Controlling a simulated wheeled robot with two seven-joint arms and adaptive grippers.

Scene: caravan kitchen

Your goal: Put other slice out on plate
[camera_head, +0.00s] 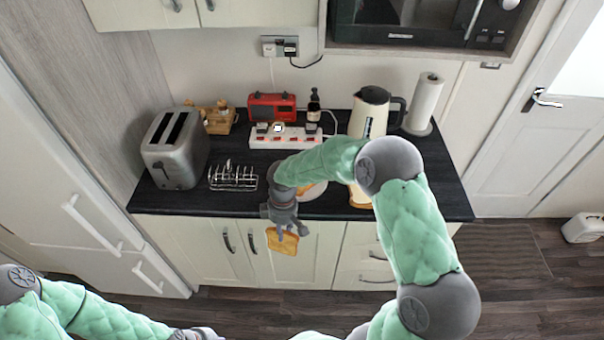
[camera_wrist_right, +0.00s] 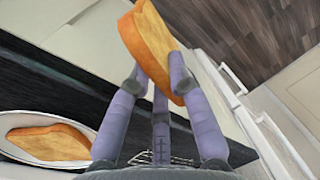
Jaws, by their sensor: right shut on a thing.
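My right gripper (camera_head: 284,232) is shut on a toast slice (camera_head: 290,243), which hangs in front of the counter's front edge. In the right wrist view the held slice (camera_wrist_right: 148,42) is between the fingers (camera_wrist_right: 160,85). A white plate (camera_head: 313,191) on the counter is partly hidden by my right arm. In the right wrist view the plate (camera_wrist_right: 30,112) carries another toast slice (camera_wrist_right: 48,142). The silver toaster (camera_head: 174,160) stands at the counter's left end with dark slots. My left gripper (camera_head: 196,333) shows only in part at the bottom edge; its fingers are unclear.
A wire toast rack (camera_head: 233,178) stands between toaster and plate. A cream kettle (camera_head: 369,113) and paper roll (camera_head: 424,100) stand at right. A white power strip (camera_head: 285,137), red radio (camera_head: 272,106) and dark bottle (camera_head: 314,108) are at the back. Cupboards (camera_head: 206,248) are below the counter.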

